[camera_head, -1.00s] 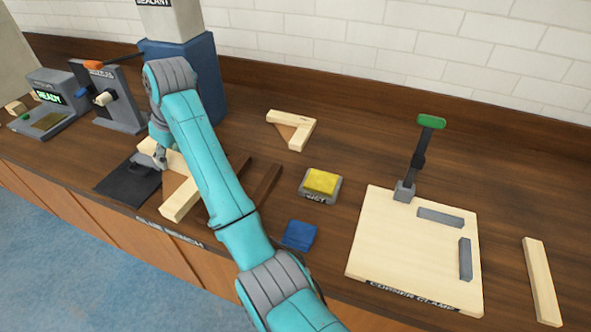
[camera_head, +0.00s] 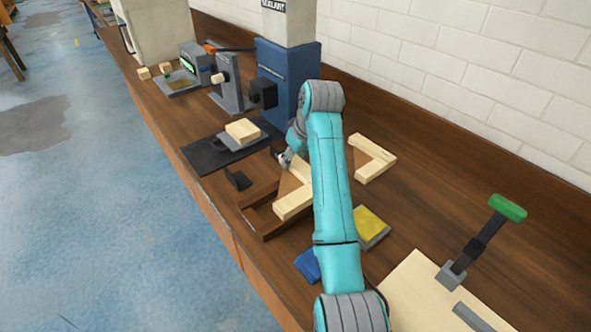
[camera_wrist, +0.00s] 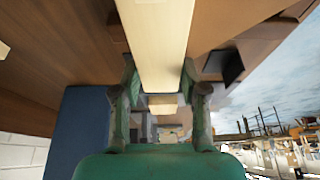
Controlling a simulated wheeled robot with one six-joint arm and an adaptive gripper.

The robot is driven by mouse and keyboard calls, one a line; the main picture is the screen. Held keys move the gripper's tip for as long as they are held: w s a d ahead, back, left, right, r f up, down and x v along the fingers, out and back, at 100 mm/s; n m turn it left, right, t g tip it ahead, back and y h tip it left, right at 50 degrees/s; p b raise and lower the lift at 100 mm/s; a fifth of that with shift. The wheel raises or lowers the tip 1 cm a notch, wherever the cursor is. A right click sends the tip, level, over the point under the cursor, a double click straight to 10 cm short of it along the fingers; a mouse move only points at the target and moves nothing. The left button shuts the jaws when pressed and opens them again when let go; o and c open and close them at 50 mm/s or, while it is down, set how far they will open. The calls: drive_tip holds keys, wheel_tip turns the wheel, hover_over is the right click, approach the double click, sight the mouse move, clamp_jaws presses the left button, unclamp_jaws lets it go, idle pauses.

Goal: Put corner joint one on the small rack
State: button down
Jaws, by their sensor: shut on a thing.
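Corner joint one, as I take it, is a pale wooden L (camera_head: 293,204) with a brown triangular piece in its corner. My gripper (camera_head: 286,160) is shut on it. In the wrist view my gripper (camera_wrist: 160,100) has its two fingers on either side of the pale bar (camera_wrist: 158,45). The small rack, as I take it, is a pair of dark brown wooden rails (camera_head: 258,222) on the bench. The held joint appears over the rails; I cannot tell whether it touches them. My arm hides part of the joint and rack.
A similar L-shaped joint (camera_head: 375,165) lies behind my arm. A yellow-topped pad (camera_head: 371,225) and blue block (camera_head: 307,265) are close to the arm. A black mat (camera_head: 205,155) bears a pale block (camera_head: 242,130). A blue machine (camera_head: 275,65) stands behind; the clamp board (camera_head: 415,290) is at right.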

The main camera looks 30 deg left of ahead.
sight(293, 169)
drive_tip(key=shift+a+f, duration=0.1)
drive_tip(key=shift+f, duration=1.75)
drive_tip(key=c, duration=0.6)
unclamp_jaws()
